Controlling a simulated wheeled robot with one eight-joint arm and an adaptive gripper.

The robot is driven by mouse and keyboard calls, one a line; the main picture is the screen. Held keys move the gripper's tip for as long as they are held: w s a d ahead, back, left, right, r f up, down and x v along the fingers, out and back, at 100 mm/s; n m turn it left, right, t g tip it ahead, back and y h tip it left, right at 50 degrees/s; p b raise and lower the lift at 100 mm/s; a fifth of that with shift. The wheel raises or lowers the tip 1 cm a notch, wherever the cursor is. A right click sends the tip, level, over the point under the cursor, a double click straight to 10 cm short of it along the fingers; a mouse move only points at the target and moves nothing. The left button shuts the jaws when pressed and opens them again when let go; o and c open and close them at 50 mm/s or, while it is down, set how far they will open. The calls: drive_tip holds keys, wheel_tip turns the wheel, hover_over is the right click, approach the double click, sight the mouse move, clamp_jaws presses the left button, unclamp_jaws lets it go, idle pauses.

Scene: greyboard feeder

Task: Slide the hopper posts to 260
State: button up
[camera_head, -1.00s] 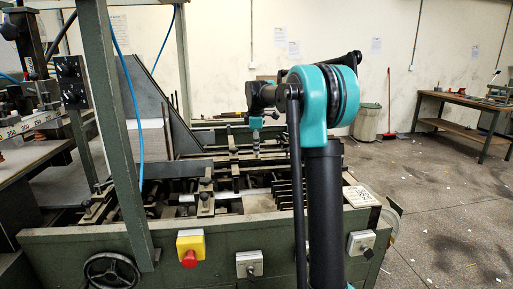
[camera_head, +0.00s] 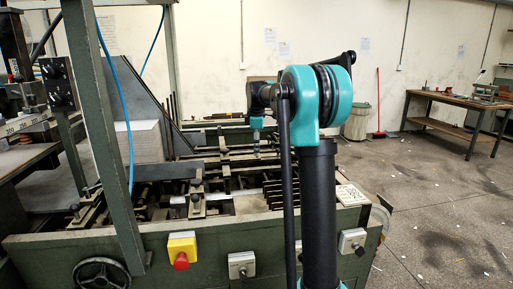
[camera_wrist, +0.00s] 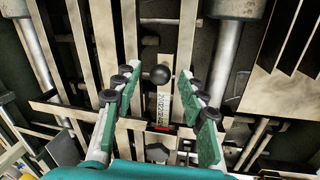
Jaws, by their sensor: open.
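The digits are too small to read. In the head view, my gripper (camera_head: 256,136) points down over the machine bed. I cannot tell for certain which parts are the hopper posts.
The green machine frame (camera_head: 215,240) carries a red stop button (camera_head: 181,261) and a handwheel (camera_head: 103,273). A green upright (camera_head: 100,130) stands left. Open floor lies right, before a workbench (camera_head: 455,100).

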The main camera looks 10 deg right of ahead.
wheel_tip(320, 180, up, 12)
drive_tip(key=s, duration=0.2)
drive_tip(key=shift+s+a, duration=0.15)
drive_tip(key=shift+a, duration=0.05)
drive_tip(key=shift+f, duration=0.15)
